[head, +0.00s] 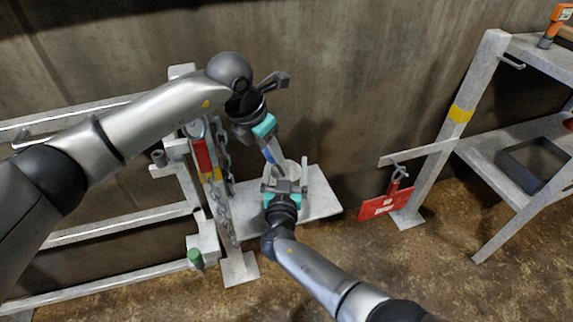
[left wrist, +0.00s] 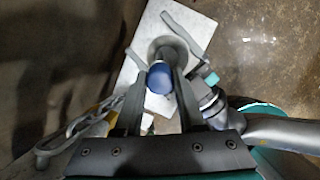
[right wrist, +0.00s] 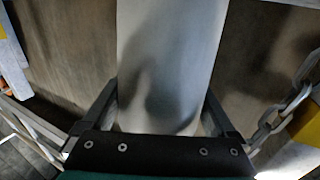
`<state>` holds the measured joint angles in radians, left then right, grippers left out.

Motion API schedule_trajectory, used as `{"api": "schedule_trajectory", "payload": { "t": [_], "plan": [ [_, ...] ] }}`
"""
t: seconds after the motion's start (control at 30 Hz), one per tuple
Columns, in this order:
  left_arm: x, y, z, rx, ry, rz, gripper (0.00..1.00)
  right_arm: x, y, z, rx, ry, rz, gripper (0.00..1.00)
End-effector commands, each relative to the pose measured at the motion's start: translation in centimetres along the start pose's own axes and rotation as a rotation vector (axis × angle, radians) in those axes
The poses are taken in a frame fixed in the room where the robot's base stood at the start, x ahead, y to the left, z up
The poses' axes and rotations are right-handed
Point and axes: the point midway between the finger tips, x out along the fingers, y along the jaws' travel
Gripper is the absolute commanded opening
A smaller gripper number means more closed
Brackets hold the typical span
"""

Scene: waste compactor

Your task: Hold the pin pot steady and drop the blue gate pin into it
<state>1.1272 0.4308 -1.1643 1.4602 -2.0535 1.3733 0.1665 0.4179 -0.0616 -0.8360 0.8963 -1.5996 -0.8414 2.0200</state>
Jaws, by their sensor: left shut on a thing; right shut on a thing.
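The blue gate pin (head: 273,157) is gripped by my left gripper (head: 270,148) and points down, tilted, at the pot's mouth. In the left wrist view the blue end of the pin (left wrist: 160,79) shows between the fingers (left wrist: 158,82), with the round pot mouth (left wrist: 170,44) just beyond. The pale pin pot (head: 291,167) stands on a light shelf plate (head: 322,204). My right gripper (head: 285,187) is shut on the pot from the front. In the right wrist view the pot wall (right wrist: 168,60) fills the space between the fingers. The pin's lower tip is hard to make out.
A hanging chain (head: 224,165) and a red padlock-like tag (head: 202,155) are left of the pot. A green-ended pin (head: 195,257) sits on the gate frame. A red sign (head: 385,204) hangs at right, near a metal rack (head: 485,85). The wall is close behind.

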Motion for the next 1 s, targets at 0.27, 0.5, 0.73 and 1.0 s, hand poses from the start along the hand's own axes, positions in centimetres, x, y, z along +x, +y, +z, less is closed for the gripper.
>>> {"api": "schedule_trajectory", "payload": {
  "t": [0.27, 0.5, 0.73, 1.0],
  "plan": [
    [1.22, 0.01, -0.42, 0.002, -0.001, 0.001, 0.0, -0.03, 0.03, 0.08, 0.0, -0.002, 0.0, 0.38],
    [1.22, 0.01, -0.43, 0.002, 0.0, 0.001, 0.42, -0.03, 0.03, 0.08, 0.0, -0.002, 0.0, 0.38],
    [1.21, 0.02, -0.44, 0.002, 0.0, 0.001, 0.68, -0.03, 0.03, 0.08, 0.0, -0.002, 0.0, 0.38],
    [1.23, 0.03, -0.49, 0.001, 0.002, 0.001, 0.73, -0.03, 0.03, 0.08, 0.0, -0.002, 0.0, 0.38]
  ]
}}
